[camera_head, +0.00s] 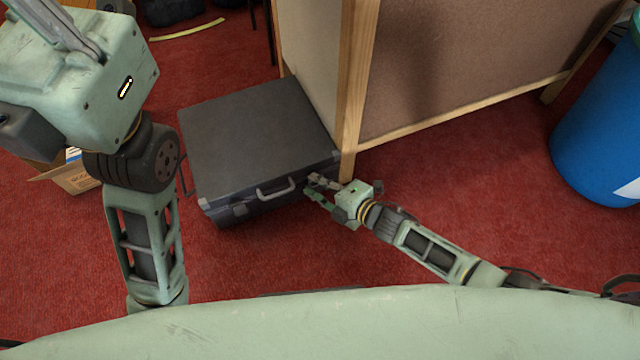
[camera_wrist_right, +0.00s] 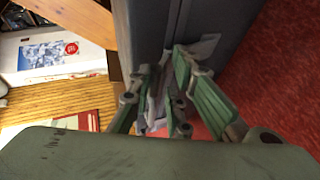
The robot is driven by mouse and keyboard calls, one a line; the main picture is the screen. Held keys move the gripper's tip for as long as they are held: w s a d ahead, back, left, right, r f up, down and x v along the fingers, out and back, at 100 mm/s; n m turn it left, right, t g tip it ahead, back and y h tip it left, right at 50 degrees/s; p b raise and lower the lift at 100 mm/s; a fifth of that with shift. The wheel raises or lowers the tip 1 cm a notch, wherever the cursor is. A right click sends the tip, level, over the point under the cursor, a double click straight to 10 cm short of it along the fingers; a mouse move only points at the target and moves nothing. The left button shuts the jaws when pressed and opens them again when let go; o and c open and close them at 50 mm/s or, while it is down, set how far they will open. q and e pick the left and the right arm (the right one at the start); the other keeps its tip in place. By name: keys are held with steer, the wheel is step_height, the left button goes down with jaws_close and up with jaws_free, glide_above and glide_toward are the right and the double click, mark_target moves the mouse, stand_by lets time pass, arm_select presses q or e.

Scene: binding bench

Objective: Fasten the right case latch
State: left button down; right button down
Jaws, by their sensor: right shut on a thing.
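The dark grey case (camera_head: 255,135) lies closed-looking on the red carpet, with its front handle (camera_head: 275,188) towards me. The left case latch (camera_head: 240,210) is on the front face, left of the handle. My right gripper (camera_head: 312,186) is at the front face right of the handle, shut on the right case latch. In the right wrist view, a light grey latch plate (camera_wrist_right: 205,47) shows at the fingertips (camera_wrist_right: 172,75); the rest of it is hidden by the fingers. My left gripper (camera_head: 70,25) is raised at the upper left, partly out of frame, away from the case.
A wood-framed panel (camera_head: 355,90) stands right against the case's back right side. A blue bin (camera_head: 605,135) stands at the far right. A cardboard box (camera_head: 75,178) is left of the case, partly behind my left arm. Carpet in front is clear.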

steer(key=shift+w+a+r, duration=0.25)
steer(key=shift+w+r, duration=0.05)
steer(key=shift+r, duration=0.15)
steer(key=c, duration=1.9)
jaws_free()
steer(key=shift+a+f, duration=0.1)
steer(key=shift+f, duration=0.15)
steer(key=shift+s, duration=0.1)
steer(key=shift+s+d, duration=0.1)
steer(key=shift+d, duration=0.1)
steer(key=v, duration=1.1)
steer(key=shift+s+r, duration=0.2)
steer(key=shift+s, duration=0.05)
steer(key=shift+d, duration=0.15)
steer(key=shift+c, duration=0.2)
